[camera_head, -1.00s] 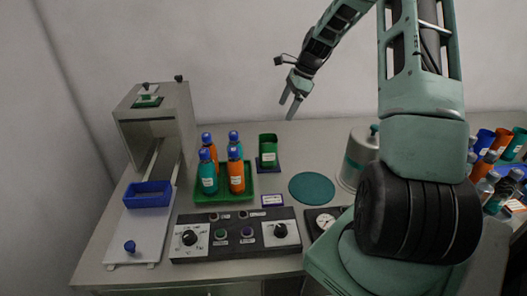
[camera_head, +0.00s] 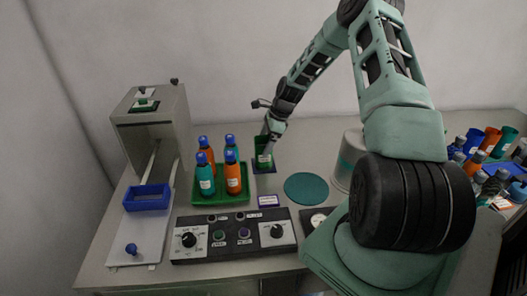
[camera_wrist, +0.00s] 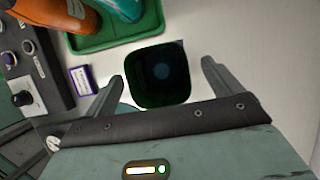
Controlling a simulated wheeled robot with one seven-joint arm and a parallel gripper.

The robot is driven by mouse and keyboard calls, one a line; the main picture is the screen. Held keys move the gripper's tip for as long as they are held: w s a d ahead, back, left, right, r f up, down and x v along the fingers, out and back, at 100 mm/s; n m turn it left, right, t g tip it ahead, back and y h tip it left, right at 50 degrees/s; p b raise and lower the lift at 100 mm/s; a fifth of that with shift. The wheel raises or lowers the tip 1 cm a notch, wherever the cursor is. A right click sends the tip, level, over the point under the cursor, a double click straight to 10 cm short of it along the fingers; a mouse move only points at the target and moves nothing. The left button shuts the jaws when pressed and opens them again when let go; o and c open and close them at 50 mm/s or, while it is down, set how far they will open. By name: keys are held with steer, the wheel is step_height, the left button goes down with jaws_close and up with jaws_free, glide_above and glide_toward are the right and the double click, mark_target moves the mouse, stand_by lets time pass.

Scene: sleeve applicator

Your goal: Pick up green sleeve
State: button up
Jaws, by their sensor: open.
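The green sleeve (camera_head: 263,150) stands upright on a small dark blue pad (camera_head: 264,169) to the right of the green bottle tray. In the wrist view the sleeve (camera_wrist: 158,77) is seen from above, with its dark open top between my two fingers. My gripper (camera_head: 268,149) is at the sleeve's top in the head view and partly hides it. In the wrist view my gripper (camera_wrist: 155,80) is open, with one finger on each side of the sleeve and visible gaps between. Whether a finger touches the sleeve cannot be told.
The green tray (camera_head: 222,197) with teal and orange bottles stands just left of the sleeve. A teal disc (camera_head: 306,187) and a small purple-edged label (camera_head: 270,201) lie nearby. A control panel (camera_head: 233,236) is in front. More sleeves and bottles (camera_head: 488,160) stand far right.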

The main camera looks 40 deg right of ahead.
steer(key=shift+p+x, duration=0.3)
steer(key=shift+x, duration=1.25)
steer(key=shift+a, duration=0.15)
steer(key=c, duration=1)
steer(key=shift+c, duration=0.2)
steer(key=shift+r, duration=0.1)
step_height(320, 180, up, 10)
steer(key=b, duration=0.2)
steer(key=shift+r, duration=0.1)
